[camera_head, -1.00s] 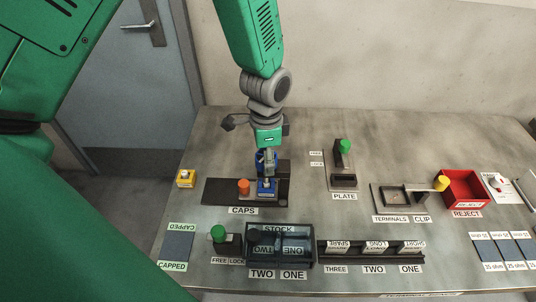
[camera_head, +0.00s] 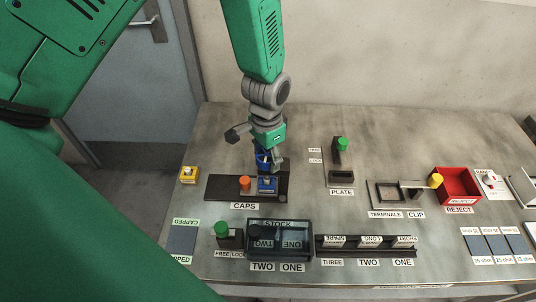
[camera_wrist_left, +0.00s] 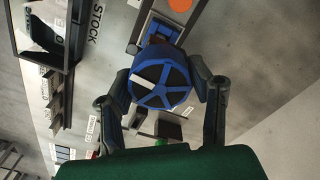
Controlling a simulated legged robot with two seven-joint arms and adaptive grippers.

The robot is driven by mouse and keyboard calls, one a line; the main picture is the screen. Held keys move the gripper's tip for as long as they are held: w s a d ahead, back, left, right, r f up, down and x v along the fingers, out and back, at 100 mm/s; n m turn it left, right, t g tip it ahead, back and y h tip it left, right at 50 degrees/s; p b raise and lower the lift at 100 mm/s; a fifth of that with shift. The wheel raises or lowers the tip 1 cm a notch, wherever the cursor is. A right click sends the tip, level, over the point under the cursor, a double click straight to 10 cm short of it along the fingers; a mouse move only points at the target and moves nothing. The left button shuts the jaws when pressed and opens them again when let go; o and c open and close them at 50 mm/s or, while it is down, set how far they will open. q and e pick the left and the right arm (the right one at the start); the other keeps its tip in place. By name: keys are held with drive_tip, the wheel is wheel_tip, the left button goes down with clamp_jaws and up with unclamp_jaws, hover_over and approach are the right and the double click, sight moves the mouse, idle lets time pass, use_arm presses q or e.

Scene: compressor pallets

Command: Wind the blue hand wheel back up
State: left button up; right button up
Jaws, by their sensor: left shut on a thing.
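The blue hand wheel (camera_wrist_left: 160,82) fills the middle of the left wrist view, with dark gaps between its blue spokes. In the head view the wheel (camera_head: 263,160) is partly hidden behind my left gripper. It stands above the dark CAPS base (camera_head: 222,186), behind a blue block (camera_head: 267,184) and an orange knob (camera_head: 245,183). My left gripper (camera_wrist_left: 163,90) is shut on the wheel, one finger on each side of its rim. It comes down from above in the head view. My right gripper is not in view.
A clear-lidded STOCK box (camera_head: 280,242) and a green knob (camera_head: 221,228) are in front of the CAPS base. A yellow button box (camera_head: 189,174) is to its left. The PLATE fixture (camera_head: 341,177), TERMINALS fixture (camera_head: 384,196) and red REJECT bin (camera_head: 457,185) are to the right.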

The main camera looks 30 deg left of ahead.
sight(267, 154)
use_arm(q)
drive_tip(key=o, duration=1.2)
drive_tip(key=shift+c, duration=0.2)
drive_tip(key=shift+r, duration=0.1)
drive_tip(key=shift+w+r, duration=0.1)
drive_tip(key=shift+r, duration=0.25)
wheel_tip(267, 154, up, 11)
